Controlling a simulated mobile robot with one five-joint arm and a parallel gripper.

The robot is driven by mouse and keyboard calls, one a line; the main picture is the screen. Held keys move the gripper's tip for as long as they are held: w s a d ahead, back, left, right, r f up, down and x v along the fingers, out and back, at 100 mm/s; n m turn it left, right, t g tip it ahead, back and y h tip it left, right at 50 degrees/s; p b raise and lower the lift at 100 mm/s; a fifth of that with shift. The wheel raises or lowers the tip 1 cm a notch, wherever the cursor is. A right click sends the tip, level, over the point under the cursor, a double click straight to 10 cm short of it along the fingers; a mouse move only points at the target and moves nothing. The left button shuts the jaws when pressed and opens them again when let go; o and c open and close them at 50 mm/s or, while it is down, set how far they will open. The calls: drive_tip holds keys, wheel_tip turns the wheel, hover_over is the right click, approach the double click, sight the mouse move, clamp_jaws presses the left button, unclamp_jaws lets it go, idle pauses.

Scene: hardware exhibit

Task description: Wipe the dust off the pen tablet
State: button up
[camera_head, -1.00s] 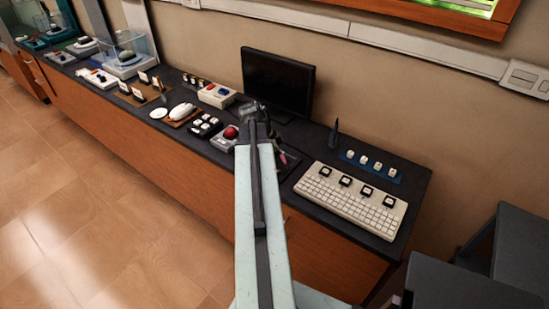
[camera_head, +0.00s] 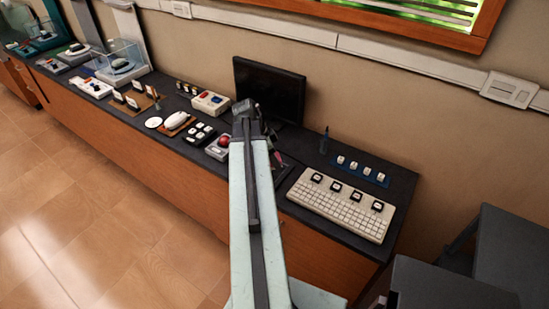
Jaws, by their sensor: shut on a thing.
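A dark flat pad (camera_head: 284,172), which looks like the pen tablet, lies on the counter between my arm and the white keyboard. My arm covers its left part, and I cannot make out dust on it. My gripper (camera_head: 268,138) is at the far end of my arm, over the counter in front of the black monitor. It is mostly hidden behind the arm's end. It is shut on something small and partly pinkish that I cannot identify. I cannot tell whether that thing touches the pad.
The white keyboard (camera_head: 342,205) and a blue strip with keycaps (camera_head: 362,171) are to the right. A dark pen-like object (camera_head: 324,141) stands behind. The black monitor (camera_head: 269,90) is close behind my gripper. A red trackball (camera_head: 224,142) and several exhibits are left. Dark furniture (camera_head: 455,285) stands front right.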

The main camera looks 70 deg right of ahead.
wheel_tip(320, 180, up, 3)
drive_tip(key=p, duration=0.3)
drive_tip(key=shift+r, duration=0.1)
idle(0.4)
